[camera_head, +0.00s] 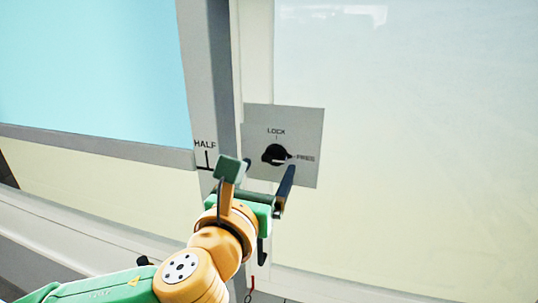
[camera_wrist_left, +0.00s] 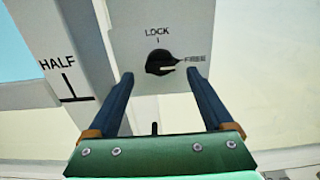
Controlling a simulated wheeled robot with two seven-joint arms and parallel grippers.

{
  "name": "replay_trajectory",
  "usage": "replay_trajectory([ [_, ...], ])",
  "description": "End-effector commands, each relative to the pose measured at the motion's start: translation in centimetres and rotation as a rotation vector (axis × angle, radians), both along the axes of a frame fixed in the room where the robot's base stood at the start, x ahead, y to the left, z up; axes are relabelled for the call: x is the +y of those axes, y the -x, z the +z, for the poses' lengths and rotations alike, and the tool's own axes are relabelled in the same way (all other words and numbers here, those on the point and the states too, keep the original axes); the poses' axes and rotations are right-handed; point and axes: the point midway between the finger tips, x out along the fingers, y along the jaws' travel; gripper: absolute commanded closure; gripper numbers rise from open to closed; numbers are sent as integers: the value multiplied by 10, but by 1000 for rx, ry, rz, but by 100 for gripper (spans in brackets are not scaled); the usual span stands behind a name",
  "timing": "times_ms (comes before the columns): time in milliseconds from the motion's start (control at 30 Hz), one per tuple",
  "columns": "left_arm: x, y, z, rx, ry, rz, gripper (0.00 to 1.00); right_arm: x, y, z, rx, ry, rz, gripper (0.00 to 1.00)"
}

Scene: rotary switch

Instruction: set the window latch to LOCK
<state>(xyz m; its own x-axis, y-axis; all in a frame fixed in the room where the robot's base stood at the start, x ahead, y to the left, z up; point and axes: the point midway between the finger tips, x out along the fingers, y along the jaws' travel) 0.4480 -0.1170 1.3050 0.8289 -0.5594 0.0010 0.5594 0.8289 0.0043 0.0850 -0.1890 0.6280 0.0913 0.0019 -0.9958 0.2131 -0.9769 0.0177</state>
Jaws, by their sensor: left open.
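The window latch is a black rotary knob (camera_head: 275,154) on a grey plate (camera_head: 307,120) with the labels LOCK above it and FREE to its right. Its pointer is turned to the right, toward FREE. The knob (camera_wrist_left: 160,62) also shows in the left wrist view, beyond the fingertips and roughly centred between them. My left gripper (camera_head: 269,166) is open and empty, just in front of the plate, with its fingers to either side of the knob. No contact with the knob is visible. My right gripper is in neither view.
A grey window frame post (camera_head: 210,70) marked HALF stands left of the plate, with a blue pane (camera_head: 90,70) beyond it. A pale panel (camera_head: 420,130) fills the right side. A small red hook-like item (camera_head: 251,283) hangs below the gripper.

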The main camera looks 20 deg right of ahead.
Motion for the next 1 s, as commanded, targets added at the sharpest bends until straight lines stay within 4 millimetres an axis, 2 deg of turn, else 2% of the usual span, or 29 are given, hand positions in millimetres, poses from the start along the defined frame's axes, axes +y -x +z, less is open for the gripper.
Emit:
replay_trajectory([
  [33, -5, -7, 5, 4, -1, 1, 15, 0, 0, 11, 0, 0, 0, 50],
  [200, -15, -22, 2, 3, 2, 0, 15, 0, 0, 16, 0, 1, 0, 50],
  [433, -16, -24, 0, 2, 2, -1, 15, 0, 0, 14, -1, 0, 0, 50],
  [467, -16, -24, 0, 2, 3, -1, 18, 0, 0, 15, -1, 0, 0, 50],
  [767, -16, -23, 0, 2, 3, -1, 99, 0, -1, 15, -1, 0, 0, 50],
  [1000, -16, -23, 0, 16, 23, -1, 100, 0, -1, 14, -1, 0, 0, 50],
])
